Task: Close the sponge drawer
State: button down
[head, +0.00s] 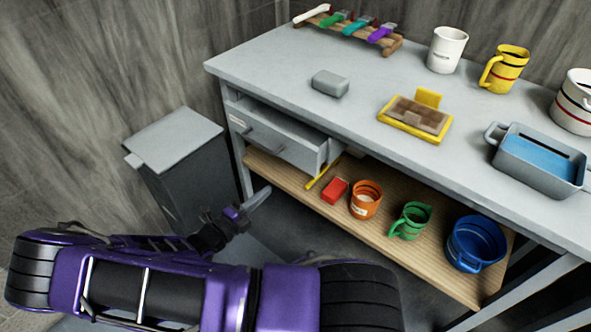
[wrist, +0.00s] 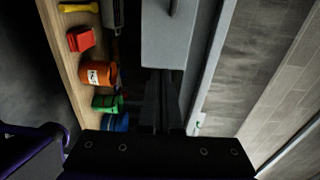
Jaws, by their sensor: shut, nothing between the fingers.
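The sponge drawer (head: 278,138) is a grey drawer with a dark bar handle, under the left part of the grey workbench. In the wrist view a grey box face, which looks like the drawer (wrist: 168,40), is ahead of the fingers at top centre. My gripper (head: 240,213) is low in front of the bench's left leg, below and apart from the drawer in the head view. Its dark fingers (wrist: 165,105) are together and hold nothing.
A grey bin (head: 178,150) stands left of the bench. The wooden lower shelf (head: 400,243) carries a red block (head: 335,190), an orange mug (head: 366,200), a green mug (head: 410,220) and a blue pot (head: 476,244). A grey block (head: 330,84) lies on the bench top.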

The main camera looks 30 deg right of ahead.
jog(key=b, duration=0.1)
send_near(301, 158)
jog(key=x, duration=0.6)
jog(key=shift+w+d+f, duration=0.15)
jog(key=shift+d+f, duration=0.1)
jog(key=shift+d, duration=0.2)
jog(key=p+x, duration=0.1)
jog(key=x, duration=0.4)
jog(key=shift+r+p, duration=0.15)
jog(key=shift+p, duration=0.15)
jog(key=shift+w, duration=0.1)
jog(key=shift+d+r, duration=0.1)
jog(key=shift+r, duration=0.05)
